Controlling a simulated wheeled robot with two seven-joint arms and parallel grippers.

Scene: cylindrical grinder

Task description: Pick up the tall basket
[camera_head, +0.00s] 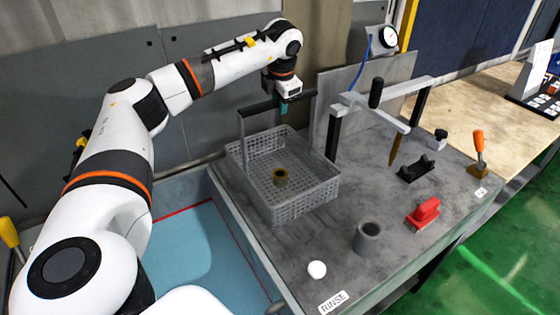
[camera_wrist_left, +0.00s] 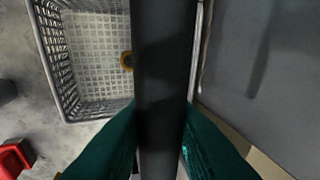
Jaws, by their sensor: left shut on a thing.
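The tall basket (camera_head: 308,201) is a grey mesh basket with a tall handle and a dark crossbar (camera_head: 258,107). It is at the left end of the grey bench, and a small brass ring (camera_head: 280,177) lies inside. My left gripper (camera_head: 284,105) is above the basket, shut on the crossbar. In the left wrist view, the green fingers (camera_wrist_left: 160,140) are on both sides of the dark bar (camera_wrist_left: 164,60), with the basket's mesh wall (camera_wrist_left: 60,62) below. I cannot tell whether the basket's bottom touches the bench. My right gripper is not in view.
A grey frame with a crossbeam (camera_head: 383,110) stands close right of the basket, before an upright panel (camera_head: 350,80). A grey cup (camera_head: 367,238), white ball (camera_head: 317,269) and red-handled block (camera_head: 424,212) are on the bench. A blue-floored basin (camera_head: 200,250) lies left.

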